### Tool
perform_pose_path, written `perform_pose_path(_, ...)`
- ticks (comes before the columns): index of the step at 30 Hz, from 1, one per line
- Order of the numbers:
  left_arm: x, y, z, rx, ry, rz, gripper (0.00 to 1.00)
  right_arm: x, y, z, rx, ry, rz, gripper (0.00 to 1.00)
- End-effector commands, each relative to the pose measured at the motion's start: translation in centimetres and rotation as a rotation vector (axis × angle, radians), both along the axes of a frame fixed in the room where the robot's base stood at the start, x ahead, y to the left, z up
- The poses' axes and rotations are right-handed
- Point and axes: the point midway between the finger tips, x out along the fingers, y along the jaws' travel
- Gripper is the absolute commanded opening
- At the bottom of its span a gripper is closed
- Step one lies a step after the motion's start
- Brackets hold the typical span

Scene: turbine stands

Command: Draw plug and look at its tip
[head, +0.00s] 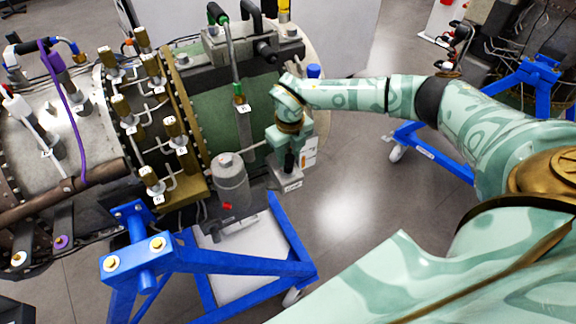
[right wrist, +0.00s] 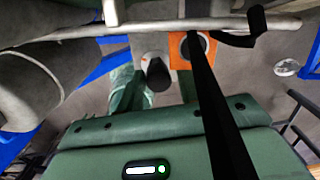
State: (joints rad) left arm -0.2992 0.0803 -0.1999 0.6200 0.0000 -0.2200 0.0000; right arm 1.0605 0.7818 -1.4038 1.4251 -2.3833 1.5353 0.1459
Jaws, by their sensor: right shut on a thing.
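My right gripper (head: 289,154) reaches in from the right in the head view and points down beside the engine, just above a small grey block (head: 288,183) with a white label. A dark, round-ended plug (right wrist: 158,74) shows in the right wrist view, in front of a grey block and between the green fingers of the right gripper (right wrist: 157,90). The gripper is shut on it. The plug's tip is hidden, and I cannot tell whether it is seated in the block. My left gripper is not in view.
The engine casing (head: 60,125) with brass fittings fills the left. A grey canister (head: 231,180) stands left of the gripper. A blue stand (head: 215,262) is in front. In the wrist view a black bar (right wrist: 212,115) crosses close by, near an orange part (right wrist: 181,60). Open floor lies right.

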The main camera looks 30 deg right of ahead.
Motion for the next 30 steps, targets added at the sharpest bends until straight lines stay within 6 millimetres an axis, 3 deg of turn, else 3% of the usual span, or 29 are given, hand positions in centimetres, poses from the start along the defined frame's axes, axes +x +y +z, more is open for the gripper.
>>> perform_pose_path(1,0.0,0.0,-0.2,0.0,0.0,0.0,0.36,-1.6,0.6,-1.9,0.004,0.048,0.011,0.0)
perform_pose_path(4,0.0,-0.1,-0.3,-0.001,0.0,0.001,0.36,-1.6,0.8,-1.9,0.005,0.048,0.014,0.0)
perform_pose_path(30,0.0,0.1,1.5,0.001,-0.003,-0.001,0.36,-1.6,0.8,0.2,0.006,0.046,0.016,0.0)
